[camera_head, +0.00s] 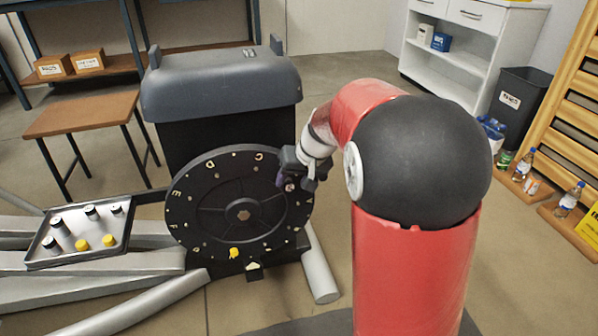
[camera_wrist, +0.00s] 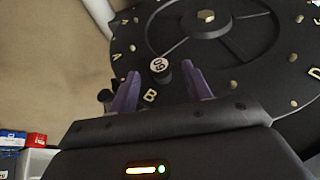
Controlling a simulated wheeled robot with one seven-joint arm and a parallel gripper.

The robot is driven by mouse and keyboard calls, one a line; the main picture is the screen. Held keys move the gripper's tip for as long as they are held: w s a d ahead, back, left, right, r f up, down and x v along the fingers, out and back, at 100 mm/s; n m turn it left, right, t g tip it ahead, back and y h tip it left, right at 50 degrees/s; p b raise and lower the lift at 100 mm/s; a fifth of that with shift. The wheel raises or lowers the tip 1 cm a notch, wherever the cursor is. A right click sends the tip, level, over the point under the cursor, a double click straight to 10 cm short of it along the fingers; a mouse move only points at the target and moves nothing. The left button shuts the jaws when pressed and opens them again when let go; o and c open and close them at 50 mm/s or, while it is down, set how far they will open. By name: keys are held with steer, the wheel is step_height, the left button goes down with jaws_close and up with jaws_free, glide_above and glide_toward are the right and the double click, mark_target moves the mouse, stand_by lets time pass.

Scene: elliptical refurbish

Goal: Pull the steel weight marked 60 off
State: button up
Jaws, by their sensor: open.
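The weight marked 60 (camera_wrist: 159,64) is a short dark cylinder with a white end face reading "60". It sits on the black flywheel (camera_head: 215,205) near the rim, close to the letter B in the wrist view. The flywheel's face (camera_wrist: 225,50) fills the upper right of the wrist view. My gripper (camera_wrist: 160,74) is open, its two purple fingers on either side of the weight with gaps showing. I cannot tell whether the fingertips reach past its end face. In the head view my gripper (camera_head: 298,180) is at the wheel's right side, largely hiding the weight.
A tray (camera_head: 66,256) with several dark and yellow cylinders stands left of the wheel. A yellow piece (camera_head: 234,253) is on the wheel's lower rim. The grey machine housing (camera_head: 220,90) rises behind the wheel. A small dark piece (camera_wrist: 105,96) shows left of my fingers.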

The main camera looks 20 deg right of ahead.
steer(key=shift+w+a+f, duration=0.2)
steer(key=shift+w+f, duration=0.1)
steer(key=shift+f, duration=0.35)
jaws_close()
stand_by(0.5)
